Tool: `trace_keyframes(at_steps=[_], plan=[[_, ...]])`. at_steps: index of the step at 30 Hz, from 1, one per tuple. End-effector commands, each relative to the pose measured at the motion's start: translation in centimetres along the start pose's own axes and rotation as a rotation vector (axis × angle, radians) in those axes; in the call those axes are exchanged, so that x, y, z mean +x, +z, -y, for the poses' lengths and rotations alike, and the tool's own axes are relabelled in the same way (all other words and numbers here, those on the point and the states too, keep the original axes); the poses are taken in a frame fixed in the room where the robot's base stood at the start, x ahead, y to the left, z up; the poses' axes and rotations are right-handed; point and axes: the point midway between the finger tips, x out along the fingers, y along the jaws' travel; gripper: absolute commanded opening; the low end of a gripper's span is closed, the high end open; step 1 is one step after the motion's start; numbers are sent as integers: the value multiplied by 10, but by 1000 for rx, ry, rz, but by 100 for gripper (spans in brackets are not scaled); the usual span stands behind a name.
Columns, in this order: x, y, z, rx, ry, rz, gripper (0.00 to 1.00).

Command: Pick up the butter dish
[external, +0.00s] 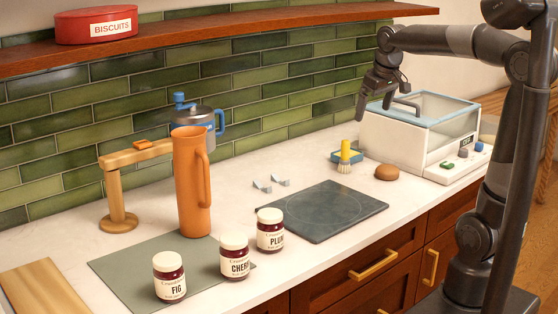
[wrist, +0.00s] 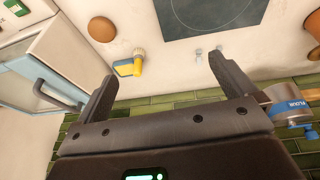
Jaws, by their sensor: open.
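I see nothing that is plainly a butter dish. The closest match is a small blue dish with yellow in it (external: 336,157), on the counter near the wall and left of the white appliance. A yellow-handled brush (external: 345,153) stands against it and partly hides it. In the wrist view the blue dish (wrist: 122,69) and the brush (wrist: 137,63) show left of centre, beyond the left finger. My gripper (external: 382,104) is open and empty, raised above the counter near the appliance's left end. Its two fingers are spread apart in the wrist view (wrist: 162,68).
The white appliance (external: 410,146) has a clear, blue-framed lid with a handle. A brown round item (external: 387,172) lies before it. A dark hob plate (external: 322,210), small metal clips (external: 271,183), an orange pitcher (external: 191,190) and jam jars (external: 270,230) are leftward. A shelf (external: 230,34) runs above.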

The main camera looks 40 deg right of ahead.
Motion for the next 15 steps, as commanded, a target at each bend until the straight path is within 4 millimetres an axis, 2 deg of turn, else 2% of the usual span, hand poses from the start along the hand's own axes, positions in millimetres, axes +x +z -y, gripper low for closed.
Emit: trace_keyframes(at_steps=[1, 6, 11, 15], plan=[[4, -17, -7, 1, 2, 18, 100], [19, -67, -32, -3, 5, 72, 100], [40, -109, -58, -5, 1, 122, 100], [65, -141, -83, -5, -7, 166, 100]])
